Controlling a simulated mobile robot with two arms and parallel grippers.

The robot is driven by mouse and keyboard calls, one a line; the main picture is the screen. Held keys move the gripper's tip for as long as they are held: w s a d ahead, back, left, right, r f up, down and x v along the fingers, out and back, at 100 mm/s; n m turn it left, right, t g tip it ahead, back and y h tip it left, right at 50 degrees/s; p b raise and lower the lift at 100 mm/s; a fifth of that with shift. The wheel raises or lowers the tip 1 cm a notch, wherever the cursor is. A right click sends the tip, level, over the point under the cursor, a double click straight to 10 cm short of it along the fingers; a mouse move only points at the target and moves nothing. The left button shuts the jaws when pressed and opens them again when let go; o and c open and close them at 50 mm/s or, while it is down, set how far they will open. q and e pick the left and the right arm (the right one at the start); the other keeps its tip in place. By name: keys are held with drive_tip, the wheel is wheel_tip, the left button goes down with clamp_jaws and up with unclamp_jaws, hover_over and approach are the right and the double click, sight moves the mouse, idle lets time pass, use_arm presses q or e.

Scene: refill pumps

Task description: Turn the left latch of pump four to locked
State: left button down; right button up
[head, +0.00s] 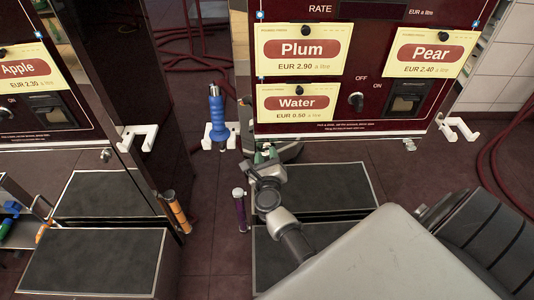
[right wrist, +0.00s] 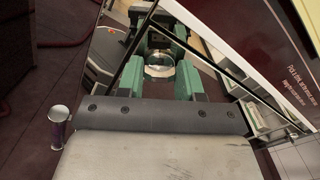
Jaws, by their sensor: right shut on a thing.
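The right-hand pump (head: 330,75) is dark red and carries the Plum, Water and Pear labels. I see no pump number on it. My right gripper (head: 264,156) is at its lower left edge, below the Water label. In the right wrist view, the green fingers of my right gripper (right wrist: 161,66) reach to a round metal piece, likely the left latch (right wrist: 158,66). The gripper is shut on it. In the head view the gripper hides this latch, so I cannot tell how far it is turned. My left gripper is not in view.
A blue-handled nozzle (head: 217,122) hangs left of the pump. A purple post with a silver top (head: 240,208) stands left of my right arm. Black-topped steps (head: 330,186) lie below the pump. Another pump (head: 45,90) stands at the left.

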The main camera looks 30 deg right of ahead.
drive_tip(key=n+p, duration=0.3)
drive_tip(key=n, duration=0.3)
drive_tip(key=shift+a, duration=0.1)
drive_tip(key=n+p, duration=0.1)
drive_tip(key=n, duration=0.3)
drive_tip(key=shift+p, duration=0.3)
drive_tip(key=shift+f+n+p, duration=0.15)
drive_tip(key=shift+n+p, duration=0.2)
drive_tip(key=shift+n, duration=0.75)
drive_tip(key=o, duration=0.9)
drive_tip(key=shift+o, duration=0.2)
